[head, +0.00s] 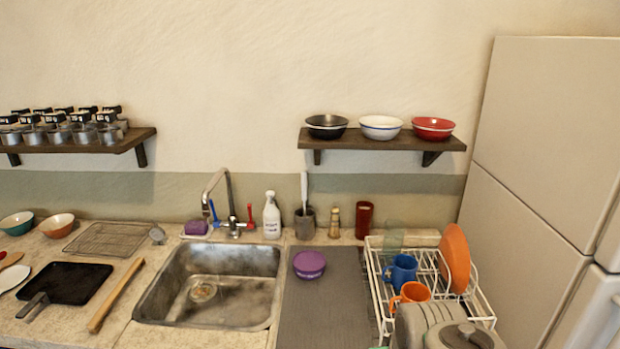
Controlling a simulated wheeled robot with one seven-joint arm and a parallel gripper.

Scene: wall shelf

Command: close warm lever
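The faucet (222,197) stands behind the metal sink, with its spout curving up and toward the left. A red lever (250,216) is on the right side of its base and stands roughly upright. A blue lever (213,211) is on the left side and also stands up, leaning a little left. Which lever is the warm one is not labelled; red and blue are the only colours seen. Whether water runs cannot be told. My gripper is not in view.
The sink (172,315) lies below the faucet. A white bottle (272,215) stands close right of the red lever, and a purple sponge (196,227) sits left of the blue one. A dish rack (378,290) fills the right counter. A wooden rolling pin (117,295) lies left of the sink.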

